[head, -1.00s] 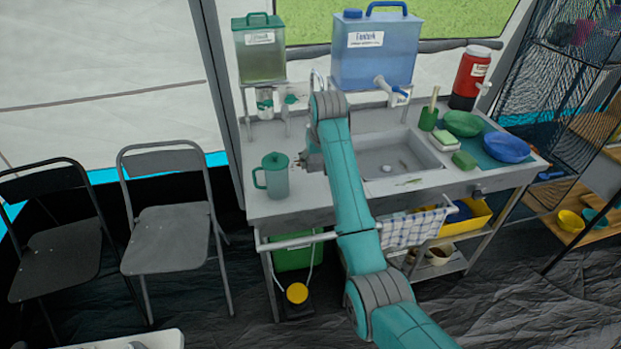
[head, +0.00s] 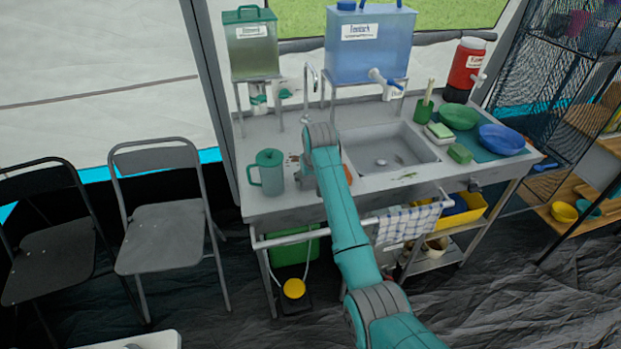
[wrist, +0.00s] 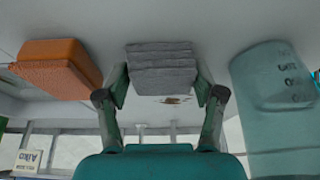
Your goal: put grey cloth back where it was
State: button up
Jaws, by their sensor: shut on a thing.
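The grey cloth (wrist: 160,72) is a folded, layered block between the two fingers of my gripper (wrist: 161,88) in the wrist view. The fingers press on it from both sides. In the head view my arm hides the cloth and most of the gripper, over the counter (head: 278,212) between the teal pitcher (head: 268,174) and the sink (head: 385,150). The cloth is at or close above the counter; I cannot tell if it touches.
An orange block (wrist: 58,66) lies to one side of the cloth, and the pitcher (wrist: 268,85) stands on the other. Brown marks (wrist: 176,100) stain the counter close by. A tap (head: 311,80) rises behind. A checked towel (head: 405,222) hangs at the front rail.

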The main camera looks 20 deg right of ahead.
jog(key=o, duration=1)
jog(key=shift+f, duration=0.1)
jog(key=v, duration=1.2)
